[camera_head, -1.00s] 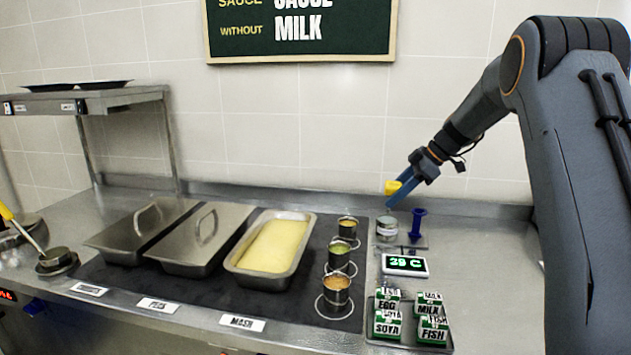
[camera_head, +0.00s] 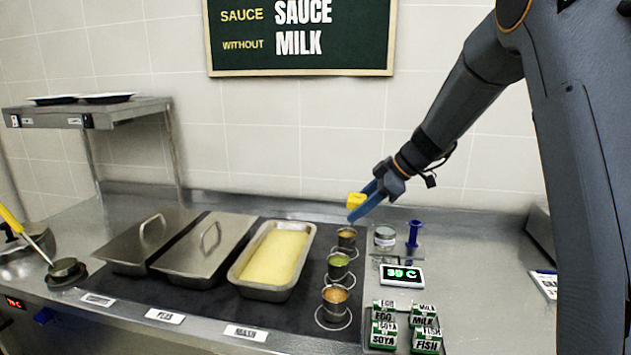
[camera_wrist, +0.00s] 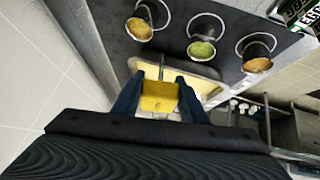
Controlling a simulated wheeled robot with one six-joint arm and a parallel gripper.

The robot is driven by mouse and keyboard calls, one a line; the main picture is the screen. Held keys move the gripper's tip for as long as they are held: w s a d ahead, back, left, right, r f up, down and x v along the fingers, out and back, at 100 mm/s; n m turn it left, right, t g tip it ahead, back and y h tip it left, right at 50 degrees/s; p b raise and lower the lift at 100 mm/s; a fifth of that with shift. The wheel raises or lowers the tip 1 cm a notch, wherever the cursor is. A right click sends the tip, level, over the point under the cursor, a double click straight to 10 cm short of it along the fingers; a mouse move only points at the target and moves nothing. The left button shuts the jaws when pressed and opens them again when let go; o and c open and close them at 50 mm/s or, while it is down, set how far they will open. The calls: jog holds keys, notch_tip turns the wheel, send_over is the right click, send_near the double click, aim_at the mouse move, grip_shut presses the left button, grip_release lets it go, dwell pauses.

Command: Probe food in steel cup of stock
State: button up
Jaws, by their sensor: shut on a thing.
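My gripper (camera_head: 358,208) is shut on a yellow probe (camera_head: 356,200) between its blue fingers. The probe also shows in the wrist view (camera_wrist: 158,97), with a thin dark stem beyond it. Three small steel cups stand in wire rings on the dark mat: a back cup (camera_head: 346,239) with orange-brown food, a middle cup (camera_head: 338,266) with green food, and a front cup (camera_head: 335,303) with orange food. The gripper is above the back cup, apart from it. The probe tip is hard to see in the head view. I cannot tell which cup holds stock.
A tray of yellow mash (camera_head: 272,258) and two lidded pans (camera_head: 203,250) stand left of the cups. A green display (camera_head: 401,275), a jar (camera_head: 385,236), a blue stand (camera_head: 414,236) and several labelled blocks (camera_head: 383,335) stand to the right. A sauce sign (camera_head: 300,35) hangs behind.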

jog(key=s+a+f+p, duration=0.1)
jog(key=s+a+f, duration=0.1)
jog(key=s+a, duration=0.2)
jog(key=s, duration=0.2)
jog(key=shift+s+a+f, duration=0.15)
jog(key=shift+s+f, duration=0.05)
jog(key=shift+s, duration=0.15)
jog(key=shift+a+r, duration=0.1)
